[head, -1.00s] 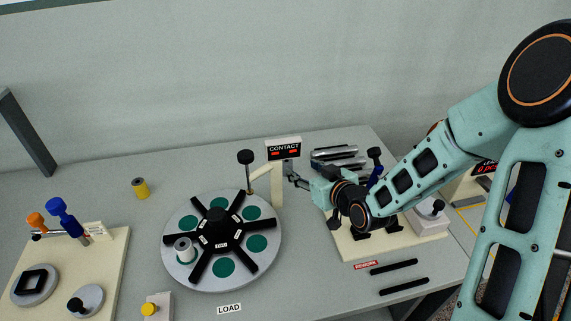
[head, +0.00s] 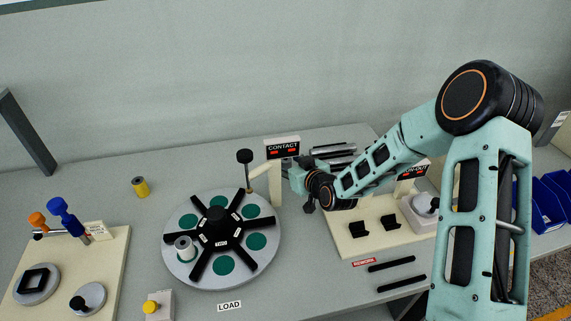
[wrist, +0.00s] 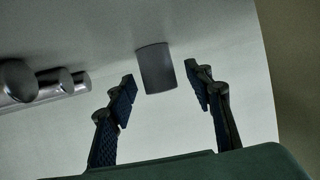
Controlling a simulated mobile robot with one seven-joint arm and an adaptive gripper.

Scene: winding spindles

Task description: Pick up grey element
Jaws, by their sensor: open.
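A plain dark grey cylinder, the grey element (wrist: 156,68), shows in the wrist view on the pale grey bench top. It is just beyond and between the tips of my gripper (wrist: 164,88). My gripper is open, one finger on each side, with nothing held. In the head view my gripper (head: 292,173) is low over the bench, beside the cream post under the CONTACT sign. Its fingertips are hard to make out there, and I cannot clearly tell the grey element apart in that view.
Several shiny metal cylinders (wrist: 45,83) lie to the left in the wrist view. The CONTACT sign (head: 283,147) and its post stand close to my gripper. A round turntable (head: 190,282) with black arms holds a light grey spool (head: 184,249).

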